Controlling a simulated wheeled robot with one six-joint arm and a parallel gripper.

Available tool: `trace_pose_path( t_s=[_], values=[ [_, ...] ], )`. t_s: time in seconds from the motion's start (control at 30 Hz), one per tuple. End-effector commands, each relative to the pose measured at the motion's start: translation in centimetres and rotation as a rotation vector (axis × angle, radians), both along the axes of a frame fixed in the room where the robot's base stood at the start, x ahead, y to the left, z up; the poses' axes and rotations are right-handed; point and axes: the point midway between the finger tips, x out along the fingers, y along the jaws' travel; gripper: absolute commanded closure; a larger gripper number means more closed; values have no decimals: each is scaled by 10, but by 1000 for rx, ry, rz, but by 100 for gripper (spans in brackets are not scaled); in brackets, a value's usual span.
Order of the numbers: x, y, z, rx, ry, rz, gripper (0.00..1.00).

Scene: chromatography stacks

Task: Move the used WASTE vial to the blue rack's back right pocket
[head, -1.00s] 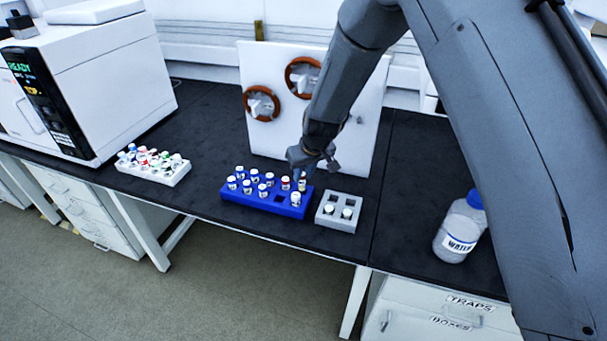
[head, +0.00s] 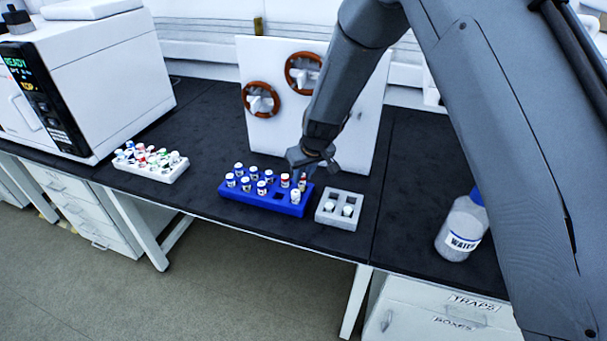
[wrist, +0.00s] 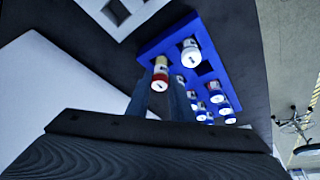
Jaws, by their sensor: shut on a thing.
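The blue rack (head: 235,204) stands on the black bench with several white-labelled vials in it. In the head view the held vial (head: 302,184) is small and stands roughly upright at the rack's back right corner. I cannot tell whether its bottom is inside the pocket or just above it. Its label cannot be read. A white-capped vial (wrist: 191,53) stands in the rack close by, and an empty dark pocket (wrist: 204,68) shows beside it.
A grey rack (head: 326,219) with two white-capped vials stands just right of the blue rack. A white rack (head: 150,171) of vials is further left. A white panel (head: 262,135) with brown rings stands behind. A water bottle (head: 462,228) stands at the right.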

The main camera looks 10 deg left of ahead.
Motion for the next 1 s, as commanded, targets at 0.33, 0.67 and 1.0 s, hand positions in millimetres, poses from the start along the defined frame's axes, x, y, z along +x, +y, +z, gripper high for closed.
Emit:
trace_pose_path(
  t_s=[0.33,0.67,1.0],
  values=[
    [0,0,-6,0,0,0,100],
    [0,0,-8,0,0,0,100],
    [0,0,-16,0,0,0,100]
  ],
)
